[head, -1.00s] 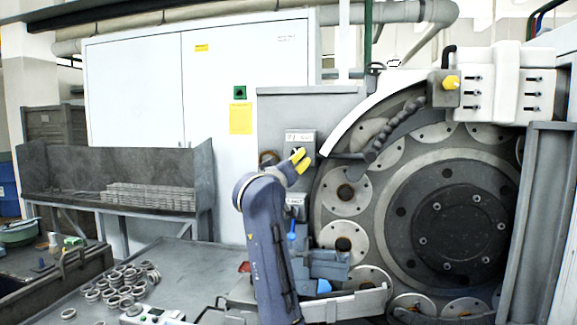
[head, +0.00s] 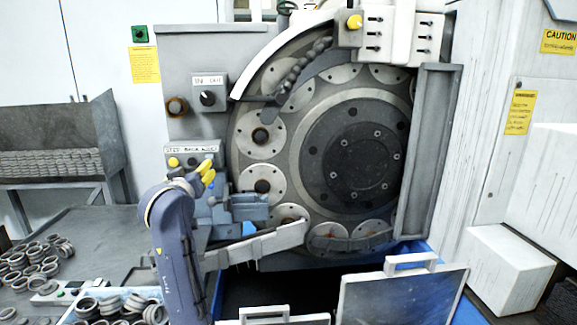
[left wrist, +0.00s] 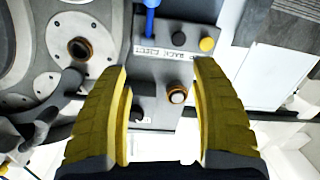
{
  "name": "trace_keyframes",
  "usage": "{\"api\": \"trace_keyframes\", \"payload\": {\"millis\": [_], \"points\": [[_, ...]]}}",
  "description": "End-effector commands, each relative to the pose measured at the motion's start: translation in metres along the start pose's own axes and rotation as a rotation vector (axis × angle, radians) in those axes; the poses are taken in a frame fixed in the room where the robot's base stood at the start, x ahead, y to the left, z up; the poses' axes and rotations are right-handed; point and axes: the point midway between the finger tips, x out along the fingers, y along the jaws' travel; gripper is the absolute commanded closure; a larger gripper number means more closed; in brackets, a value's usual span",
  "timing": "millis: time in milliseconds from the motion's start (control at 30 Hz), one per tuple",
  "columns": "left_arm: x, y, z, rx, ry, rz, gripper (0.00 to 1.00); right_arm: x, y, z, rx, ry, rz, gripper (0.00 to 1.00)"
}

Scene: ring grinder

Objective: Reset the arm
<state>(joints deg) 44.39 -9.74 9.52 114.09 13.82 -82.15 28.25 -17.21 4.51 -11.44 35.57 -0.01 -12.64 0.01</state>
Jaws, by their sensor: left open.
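My left arm rises from the bottom of the head view, and its left gripper (head: 207,174) has yellow fingers in front of the grinder's control panels. In the left wrist view the two yellow fingers (left wrist: 163,85) stand apart with nothing between them. Beyond them is a grey panel labelled "BACK EJECT" (left wrist: 160,58) with a yellow button (left wrist: 207,44) and a dark button. An orange-rimmed round knob (left wrist: 177,94) shows between the fingers. The ring grinder's large round disc (head: 355,160) stands right of the gripper. My right gripper is in neither view.
Loose metal rings (head: 38,262) lie on the grey table at the left. A white box (head: 510,270) is at the lower right. The grinder's tray arm (head: 255,247) juts out near my left arm.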

Motion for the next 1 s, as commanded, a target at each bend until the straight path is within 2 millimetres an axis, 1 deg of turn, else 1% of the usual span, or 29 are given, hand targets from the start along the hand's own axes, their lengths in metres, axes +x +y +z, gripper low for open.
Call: {"api": "trace_keyframes", "payload": {"millis": [33,67,100,167,200,267,300,367,400,467,500,567,600,667,700,767,800,867,900,967,1000], "points": [[-0.005,-0.013,0.030,0.042,-0.033,-0.023,0.36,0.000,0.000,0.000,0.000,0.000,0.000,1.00],[-0.008,-0.020,0.045,0.068,-0.051,-0.036,0.36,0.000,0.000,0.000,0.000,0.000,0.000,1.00],[-0.013,-0.029,0.065,0.103,-0.075,-0.052,0.36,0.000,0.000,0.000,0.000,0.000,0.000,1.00],[-0.021,-0.042,0.095,0.155,-0.112,-0.072,0.36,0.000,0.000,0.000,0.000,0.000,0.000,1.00],[-0.028,-0.051,0.114,0.189,-0.135,-0.085,0.36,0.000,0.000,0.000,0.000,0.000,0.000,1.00],[-0.040,-0.064,0.142,0.243,-0.172,-0.102,0.36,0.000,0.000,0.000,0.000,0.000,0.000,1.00],[-0.048,-0.071,0.160,0.277,-0.196,-0.113,0.36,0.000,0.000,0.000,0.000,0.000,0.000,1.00],[-0.061,-0.084,0.187,0.331,-0.236,-0.126,0.36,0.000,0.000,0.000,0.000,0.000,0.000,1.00],[-0.071,-0.092,0.204,0.366,-0.260,-0.134,0.36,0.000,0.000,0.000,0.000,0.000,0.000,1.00],[-0.087,-0.103,0.229,0.419,-0.299,-0.144,0.36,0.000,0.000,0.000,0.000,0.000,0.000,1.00],[-0.098,-0.111,0.245,0.454,-0.325,-0.149,0.36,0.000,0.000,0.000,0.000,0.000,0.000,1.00],[-0.116,-0.122,0.268,0.506,-0.363,-0.154,0.36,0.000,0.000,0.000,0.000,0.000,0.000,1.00],[-0.128,-0.129,0.283,0.542,-0.390,-0.157,0.36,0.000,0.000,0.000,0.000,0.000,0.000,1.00],[-0.148,-0.140,0.303,0.595,-0.430,-0.161,0.36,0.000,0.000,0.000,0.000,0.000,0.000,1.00],[-0.161,-0.146,0.317,0.631,-0.457,-0.160,0.36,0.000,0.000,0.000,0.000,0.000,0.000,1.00],[-0.182,-0.156,0.336,0.682,-0.496,-0.158,0.36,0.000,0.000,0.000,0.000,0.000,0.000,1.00],[-0.197,-0.163,0.348,0.718,-0.524,-0.156,0.36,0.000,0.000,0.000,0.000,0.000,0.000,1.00],[-0.219,-0.171,0.365,0.769,-0.563,-0.150,0.36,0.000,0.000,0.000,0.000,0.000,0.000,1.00],[-0.235,-0.177,0.376,0.802,-0.590,-0.144,0.36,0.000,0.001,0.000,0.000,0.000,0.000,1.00],[-0.258,-0.186,0.391,0.854,-0.631,-0.135,0.36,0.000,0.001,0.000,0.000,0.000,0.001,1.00],[-0.274,-0.191,0.399,0.887,-0.658,-0.128,0.36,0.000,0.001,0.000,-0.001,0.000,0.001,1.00]]}}
